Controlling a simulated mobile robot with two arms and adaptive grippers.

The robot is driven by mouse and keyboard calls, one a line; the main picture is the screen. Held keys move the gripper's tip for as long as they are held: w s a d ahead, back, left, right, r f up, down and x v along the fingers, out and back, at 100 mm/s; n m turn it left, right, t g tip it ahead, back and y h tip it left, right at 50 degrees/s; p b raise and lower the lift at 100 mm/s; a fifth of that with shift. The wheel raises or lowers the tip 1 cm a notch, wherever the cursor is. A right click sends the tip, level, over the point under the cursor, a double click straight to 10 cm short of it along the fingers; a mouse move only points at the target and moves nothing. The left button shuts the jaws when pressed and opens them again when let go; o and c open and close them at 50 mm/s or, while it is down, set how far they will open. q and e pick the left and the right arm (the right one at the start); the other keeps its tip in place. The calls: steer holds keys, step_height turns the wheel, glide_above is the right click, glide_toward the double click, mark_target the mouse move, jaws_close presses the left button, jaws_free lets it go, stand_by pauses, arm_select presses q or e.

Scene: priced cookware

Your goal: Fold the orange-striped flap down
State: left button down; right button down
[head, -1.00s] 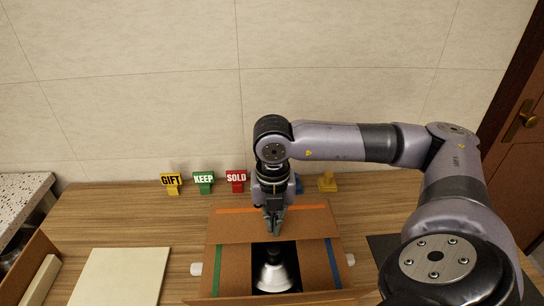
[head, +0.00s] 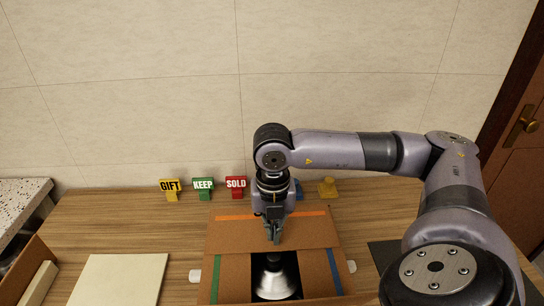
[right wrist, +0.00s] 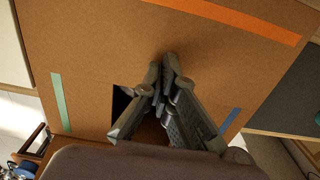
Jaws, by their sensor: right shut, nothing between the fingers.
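The orange-striped flap (head: 232,234) is the far flap of a brown cardboard box. Its orange stripe (head: 235,217) runs along the far side, and the flap lies nearly level over the far part of the opening. The flap also fills much of the right wrist view (right wrist: 100,45). My right gripper (head: 275,240) is shut and empty, pointing down with its tips at the flap; in the right wrist view its tips (right wrist: 168,58) appear against the cardboard. The green-striped left flap (head: 232,280) and blue-striped right flap (head: 315,275) lie folded inward. My left gripper is out of view.
A shiny metal cookware piece (head: 275,280) shows in the box opening. White handles (head: 195,275) stick out at the box sides. GIFT (head: 170,187), KEEP (head: 203,187) and SOLD (head: 236,186) stand behind. A pale board (head: 120,280) lies left, a dark mat (head: 385,255) right.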

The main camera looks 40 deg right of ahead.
step_height(320, 180, up, 7)
steer(key=p, duration=0.4)
steer(key=shift+f, duration=0.15)
step_height(320, 180, up, 12)
stand_by(0.6)
